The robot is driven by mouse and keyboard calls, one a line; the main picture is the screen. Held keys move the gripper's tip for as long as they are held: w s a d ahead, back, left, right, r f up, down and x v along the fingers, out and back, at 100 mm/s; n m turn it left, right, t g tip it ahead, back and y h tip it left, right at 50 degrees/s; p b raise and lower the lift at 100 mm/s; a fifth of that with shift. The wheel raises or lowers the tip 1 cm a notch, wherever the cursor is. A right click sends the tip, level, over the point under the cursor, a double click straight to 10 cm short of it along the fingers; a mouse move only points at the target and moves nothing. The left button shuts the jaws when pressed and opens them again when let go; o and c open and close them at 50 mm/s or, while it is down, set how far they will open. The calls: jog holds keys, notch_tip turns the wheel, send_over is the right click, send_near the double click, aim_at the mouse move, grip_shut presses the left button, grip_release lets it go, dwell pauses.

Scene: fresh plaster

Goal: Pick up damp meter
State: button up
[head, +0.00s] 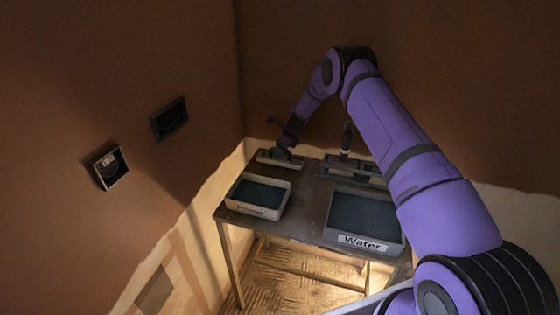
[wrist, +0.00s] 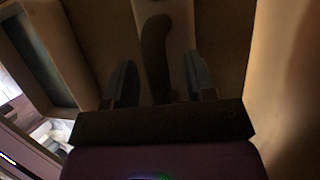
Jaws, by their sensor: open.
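My gripper (head: 284,146) is low over the back left of the table, at a flat pale piece (head: 266,158). In the wrist view my gripper (wrist: 160,78) is open, with a dark, slightly curved handle (wrist: 156,40) between its fingers. The handle lies along a pale plate (wrist: 180,12); gaps show on both sides of it. I cannot tell whether this is the damp meter. A dark upright object with a pale band (head: 346,140) stands at the rack behind the water tray; its kind is also unclear.
The table (head: 310,200) stands in a corner. A pale-rimmed tray (head: 258,211) is at its front left and a tray marked "Water" (head: 362,243) at its front right. A low rack (head: 350,172) is at the back. Two wall boxes (head: 110,167) (head: 169,119) are on the left wall.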

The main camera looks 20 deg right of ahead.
grip_shut()
jog(key=shift+r, duration=0.1)
notch_tip(320, 180, up, 10)
dwell(0.6)
jog(key=c, duration=0.8)
grip_release()
jog(key=shift+c, duration=0.6)
